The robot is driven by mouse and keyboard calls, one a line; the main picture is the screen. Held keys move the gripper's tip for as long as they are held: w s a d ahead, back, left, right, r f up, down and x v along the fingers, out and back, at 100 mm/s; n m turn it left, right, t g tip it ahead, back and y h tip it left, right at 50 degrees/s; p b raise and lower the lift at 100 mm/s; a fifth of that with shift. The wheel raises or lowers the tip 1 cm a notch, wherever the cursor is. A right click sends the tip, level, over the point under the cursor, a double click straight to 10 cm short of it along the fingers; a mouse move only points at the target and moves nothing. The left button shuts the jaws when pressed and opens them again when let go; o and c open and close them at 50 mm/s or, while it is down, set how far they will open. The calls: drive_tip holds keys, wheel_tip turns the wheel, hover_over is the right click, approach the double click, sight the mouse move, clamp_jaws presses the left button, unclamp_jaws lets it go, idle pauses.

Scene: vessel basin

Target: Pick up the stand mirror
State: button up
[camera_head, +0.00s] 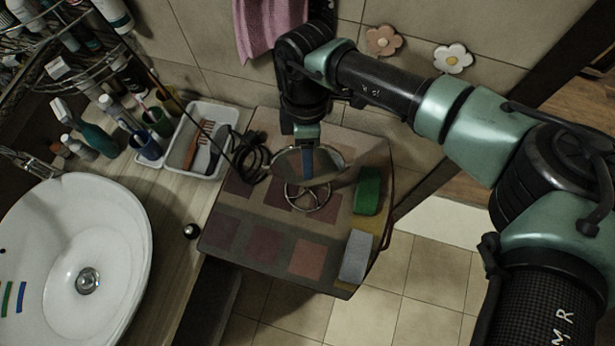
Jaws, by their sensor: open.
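The stand mirror (327,163) stands on the small patterned table to the right of the sink. It has a round, tilted head and a ring-shaped wire base (308,197) resting on the table top. My gripper (307,150) is at the mirror head, pointing down, with its jaws open. The gripper overlaps the upper part of the mirror in this view. I cannot tell whether the fingers touch it or are around its edge.
A green block (368,190) and a grey block (356,256) lie on the table's (262,258) right side. A black coiled cord (250,157) lies left of the mirror. A white tray (222,115), bottles and a white sink (60,290) are on the left. Floor is clear at the lower right.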

clamp_jaws()
idle(1.4)
